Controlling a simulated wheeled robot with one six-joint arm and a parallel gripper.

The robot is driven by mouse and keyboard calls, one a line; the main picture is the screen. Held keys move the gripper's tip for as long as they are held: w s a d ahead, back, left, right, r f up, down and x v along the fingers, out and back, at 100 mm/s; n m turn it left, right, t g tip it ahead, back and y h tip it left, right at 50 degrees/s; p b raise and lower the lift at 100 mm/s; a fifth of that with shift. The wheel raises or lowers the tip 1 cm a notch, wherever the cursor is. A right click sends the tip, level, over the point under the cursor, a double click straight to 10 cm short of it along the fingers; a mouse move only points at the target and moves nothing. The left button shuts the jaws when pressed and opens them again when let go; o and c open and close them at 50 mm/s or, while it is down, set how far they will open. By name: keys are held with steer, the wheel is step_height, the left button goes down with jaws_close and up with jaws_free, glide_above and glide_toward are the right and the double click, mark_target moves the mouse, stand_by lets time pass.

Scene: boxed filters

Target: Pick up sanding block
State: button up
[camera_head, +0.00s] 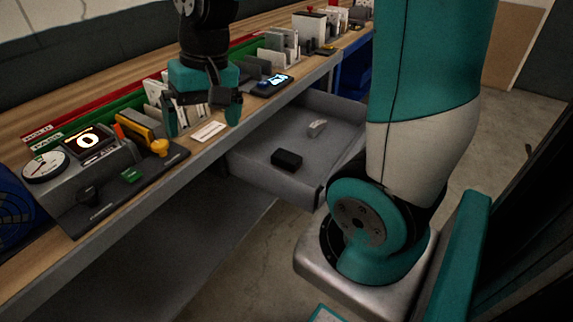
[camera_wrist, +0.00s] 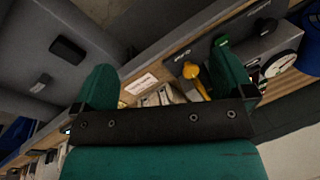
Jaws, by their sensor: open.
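An open grey drawer (camera_head: 258,178) under the bench holds a black block (camera_head: 287,160) near its front and a small light grey piece (camera_head: 317,128) farther back. I cannot tell for sure which is the sanding block. The wrist view shows the black block (camera_wrist: 68,49) and the light piece (camera_wrist: 41,83) at upper left. My gripper (camera_head: 202,114) is open and empty above the bench's front edge, left of the drawer and apart from both pieces. Its two green fingers are spread in the wrist view (camera_wrist: 165,78).
The bench edge carries a white label card (camera_head: 208,132). On the bench are a gauge (camera_head: 46,166), a yellow knob (camera_head: 160,147), a dark device with a lit screen (camera_head: 272,84) and upright boxes. The drawer floor around the two pieces is clear.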

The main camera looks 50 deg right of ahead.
steer(key=w+d+f+m+h+b, duration=0.1)
steer(key=w+d+f+m, duration=0.2)
steer(key=d, duration=0.5)
steer(key=w+d+f+m, duration=0.1)
steer(key=d+f+m, duration=0.2)
steer(key=d+m, duration=0.3)
steer(key=m+g+h+b, duration=0.1)
steer(key=m, duration=0.4)
glide_above(287, 156)
steer(key=f, duration=1.4)
steer(key=shift+w+d+f, duration=0.15)
steer(key=shift+w+f, duration=0.05)
steer(key=shift+f, duration=0.2)
steer(key=shift+s+f, duration=0.1)
steer(key=shift+f, duration=3.05)
steer(key=shift+n, duration=0.3)
steer(key=c, duration=0.8)
steer(key=shift+o, duration=0.2)
step_height(287, 156, up, 20)
steer(key=shift+p, duration=0.35)
